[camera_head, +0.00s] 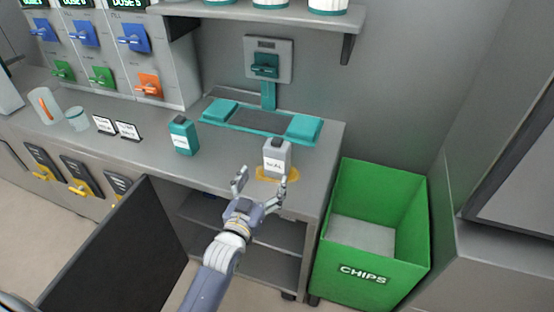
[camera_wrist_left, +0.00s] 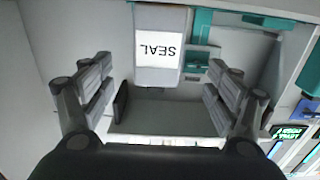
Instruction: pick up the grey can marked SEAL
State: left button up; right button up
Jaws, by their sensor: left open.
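My right gripper is not in view.
A teal can (camera_head: 182,136) stands left of the SEAL can. A teal press-like fixture (camera_head: 268,95) is behind. A green CHIPS bin (camera_head: 362,273) stands right of the counter (camera_head: 225,155). A dark open door panel (camera_head: 118,250) is at lower left, and a shelf (camera_head: 262,14) hangs above.

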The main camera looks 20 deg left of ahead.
aim_at(274, 162)
pick_arm(q)
jog(key=w, duration=0.5)
jog(key=shift+w+d, duration=0.1)
jog(key=shift+w+d+p, duration=0.15)
jog(key=shift+w+p, duration=0.1)
jog(key=shift+w, duration=1.05)
jog(key=shift+w+d+p, duration=0.1)
jog(key=shift+w+p, duration=0.15)
jog(key=shift+w, duration=1.05)
jog(key=shift+r, duration=0.1)
jog(key=c, duration=1.3)
jog(key=shift+c, duration=0.5)
jog(key=shift+r, duration=0.1)
